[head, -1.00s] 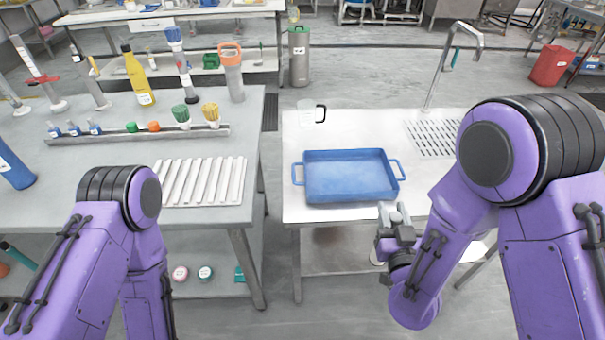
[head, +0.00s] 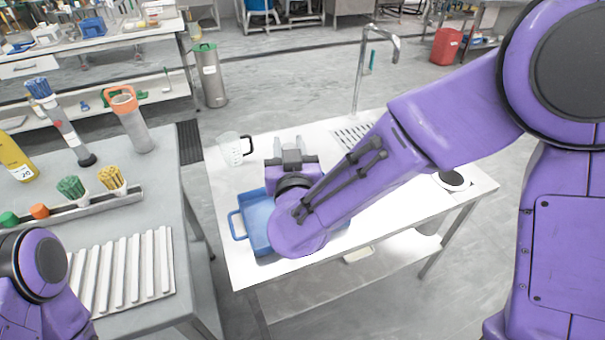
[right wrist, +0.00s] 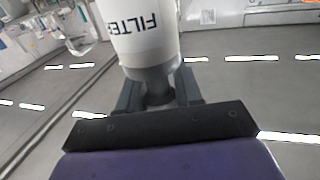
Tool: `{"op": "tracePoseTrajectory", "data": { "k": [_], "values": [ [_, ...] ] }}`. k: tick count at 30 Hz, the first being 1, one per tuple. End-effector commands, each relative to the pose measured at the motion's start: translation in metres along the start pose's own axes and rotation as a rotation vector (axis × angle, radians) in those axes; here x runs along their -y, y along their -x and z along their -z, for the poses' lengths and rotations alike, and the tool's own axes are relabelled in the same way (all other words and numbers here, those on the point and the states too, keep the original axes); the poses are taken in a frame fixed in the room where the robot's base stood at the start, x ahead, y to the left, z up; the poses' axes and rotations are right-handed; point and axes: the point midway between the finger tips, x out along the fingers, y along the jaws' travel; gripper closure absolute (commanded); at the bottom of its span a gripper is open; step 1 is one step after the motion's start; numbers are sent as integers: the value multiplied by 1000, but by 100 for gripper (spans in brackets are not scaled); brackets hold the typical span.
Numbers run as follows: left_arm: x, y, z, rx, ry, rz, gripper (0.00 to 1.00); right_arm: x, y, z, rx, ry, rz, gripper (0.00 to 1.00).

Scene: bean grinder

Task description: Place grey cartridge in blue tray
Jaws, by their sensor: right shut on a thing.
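The blue tray (head: 257,222) lies on the right-hand steel table, and my right forearm hides much of it. My right gripper (head: 291,160) is over the back part of the tray. In the right wrist view the gripper (right wrist: 158,88) is shut on the narrow grey neck of the cartridge (right wrist: 143,35), which has a white body with the letters "FILTE". In the head view the cartridge is mostly hidden behind my wrist. I cannot tell whether it touches the tray. My left gripper is out of view.
A clear jug (head: 234,150) with a black handle stands behind the tray. A tap (head: 362,70) rises at the table's back. A round black-and-white item (head: 452,180) is at the right. The left table holds a ribbed white rack (head: 122,270) and several bottles.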

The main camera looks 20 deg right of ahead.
Motion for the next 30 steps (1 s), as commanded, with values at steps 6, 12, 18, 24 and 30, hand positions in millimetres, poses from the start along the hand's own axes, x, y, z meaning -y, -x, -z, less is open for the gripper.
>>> {"op": "tracePoseTrajectory", "data": {
  "k": [6,12,18,24,30],
  "values": [
    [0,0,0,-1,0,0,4,-31,-41,-44,5,3,1,95],
    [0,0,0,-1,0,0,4,-44,-57,-67,1,1,1,95],
    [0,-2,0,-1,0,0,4,-48,-60,-99,2,2,0,95],
    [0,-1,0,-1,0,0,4,-48,-60,-102,-1,0,-1,95],
    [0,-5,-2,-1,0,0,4,-48,-60,-106,-1,1,0,95]
  ]
}}
